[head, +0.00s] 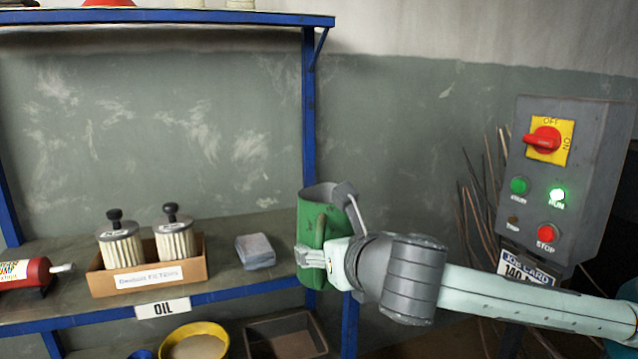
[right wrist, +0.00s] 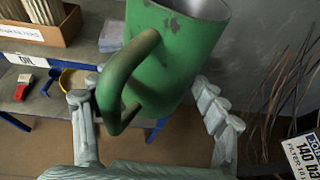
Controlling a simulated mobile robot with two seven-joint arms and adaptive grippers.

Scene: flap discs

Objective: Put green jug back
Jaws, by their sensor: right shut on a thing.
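The green jug (head: 311,222), with chipped paint, a looped handle and an open top, is held roughly upright in front of the shelf's right blue post. My right gripper (head: 322,260) is shut on it, coming in from the right. In the right wrist view the jug (right wrist: 185,62) sits between the two fingers, with its handle toward the camera. The jug's base is partly hidden by the gripper. The shelf board (head: 222,276) carries an "OIL" label (head: 163,308) on its front edge. My left gripper is not in view.
A cardboard box (head: 196,270) of filters, a grey folded cloth (head: 256,252) and a red tube (head: 22,273) lie on the shelf. A yellow bowl (head: 220,333) and a dark tray (head: 255,329) are below. A control box (head: 590,160) and thin rods (head: 478,195) stand right.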

